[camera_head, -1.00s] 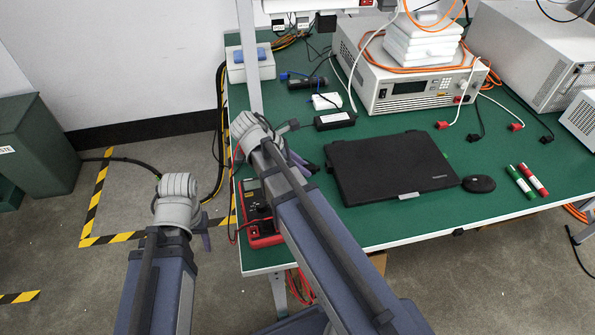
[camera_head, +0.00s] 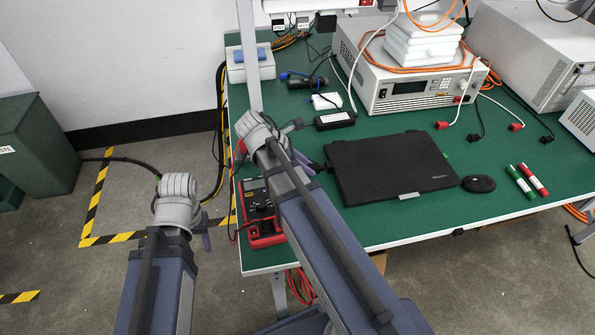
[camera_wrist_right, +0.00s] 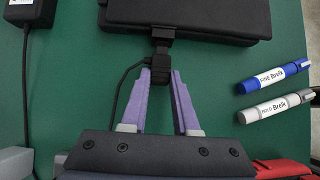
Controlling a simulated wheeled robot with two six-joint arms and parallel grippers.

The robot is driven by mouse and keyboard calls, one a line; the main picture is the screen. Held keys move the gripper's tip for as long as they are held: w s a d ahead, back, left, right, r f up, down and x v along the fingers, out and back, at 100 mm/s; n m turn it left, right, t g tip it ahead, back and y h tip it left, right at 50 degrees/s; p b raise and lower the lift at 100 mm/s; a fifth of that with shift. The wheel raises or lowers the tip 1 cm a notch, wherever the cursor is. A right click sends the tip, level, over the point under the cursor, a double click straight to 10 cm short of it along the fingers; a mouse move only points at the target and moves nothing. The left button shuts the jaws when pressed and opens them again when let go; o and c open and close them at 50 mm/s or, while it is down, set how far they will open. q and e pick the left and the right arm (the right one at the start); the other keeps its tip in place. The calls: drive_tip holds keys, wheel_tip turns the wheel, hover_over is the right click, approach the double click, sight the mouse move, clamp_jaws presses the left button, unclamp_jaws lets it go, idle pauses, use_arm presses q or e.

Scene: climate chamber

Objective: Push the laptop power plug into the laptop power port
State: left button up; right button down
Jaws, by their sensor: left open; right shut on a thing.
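The closed black laptop (camera_head: 393,165) lies on the green table; its edge also shows in the right wrist view (camera_wrist_right: 215,18). My right gripper (camera_head: 316,167) is at its left side. In the right wrist view the purple fingers (camera_wrist_right: 161,76) are shut on the black power plug (camera_wrist_right: 160,65), which has a thin cable. The plug's front end is at the laptop's edge, in line with a small black piece (camera_wrist_right: 163,34) there. I cannot tell how deep it sits; the port is hidden. My left gripper (camera_head: 206,240) is open and empty, off the table at left.
A red multimeter (camera_head: 262,225) lies under my right arm. Blue and grey markers (camera_wrist_right: 274,77) lie beside the right gripper. A mouse (camera_head: 479,184) is right of the laptop; an instrument (camera_head: 408,88) stands behind.

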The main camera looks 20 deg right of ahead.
drive_tip(key=shift+d, duration=0.1)
drive_tip(key=shift+s+d, duration=0.1)
drive_tip(key=shift+d, duration=0.3)
drive_tip(key=shift+s+d, duration=0.1)
drive_tip(key=shift+d, duration=0.3)
idle(0.9)
drive_tip(key=c, duration=0.6)
unclamp_jaws()
